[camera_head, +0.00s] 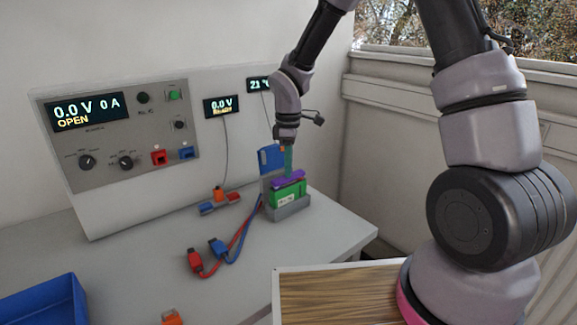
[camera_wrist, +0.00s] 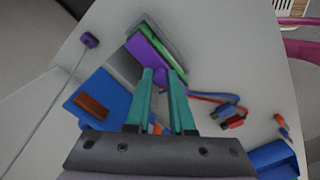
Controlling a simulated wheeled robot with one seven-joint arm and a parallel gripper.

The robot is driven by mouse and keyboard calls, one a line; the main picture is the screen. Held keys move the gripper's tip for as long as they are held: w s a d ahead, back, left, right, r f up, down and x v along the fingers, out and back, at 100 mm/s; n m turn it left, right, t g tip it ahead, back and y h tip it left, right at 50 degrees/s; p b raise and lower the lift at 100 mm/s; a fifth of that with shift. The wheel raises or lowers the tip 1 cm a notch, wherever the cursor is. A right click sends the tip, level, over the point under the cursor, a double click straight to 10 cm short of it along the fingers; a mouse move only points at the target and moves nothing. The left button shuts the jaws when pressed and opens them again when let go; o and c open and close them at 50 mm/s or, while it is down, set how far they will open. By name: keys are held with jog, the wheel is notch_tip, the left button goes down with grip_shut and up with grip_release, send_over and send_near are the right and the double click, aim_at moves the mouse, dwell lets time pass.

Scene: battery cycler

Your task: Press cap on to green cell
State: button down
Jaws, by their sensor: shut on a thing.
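The green cell (camera_head: 289,194) stands upright in a grey holder (camera_head: 291,210) on the bench. It also shows in the wrist view (camera_wrist: 167,48), partly covered by the purple cap. The purple cap (camera_head: 288,180) lies over the top of the cell; the wrist view shows it (camera_wrist: 146,48) too. I cannot tell whether the cap is fully seated. My gripper (camera_head: 288,172) points down from above, its teal fingers shut on the purple cap. In the wrist view the fingertips (camera_wrist: 162,74) are slightly apart with a purple part of the cap between them.
A blue plug (camera_head: 217,247) and a red plug (camera_head: 194,260) lie in front of the holder on cables. A blue panel (camera_head: 268,159) stands behind it. The cycler panel (camera_head: 120,135) reads 0.0 V, 0 A, OPEN. A blue bin (camera_head: 45,302) is at lower left.

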jog(key=shift+f, duration=0.4)
dwell(0.3)
jog(key=c, duration=0.7)
grip_release()
jog(key=o, duration=0.5)
jog(key=shift+r, duration=3.55)
jog(key=shift+c, duration=0.4)
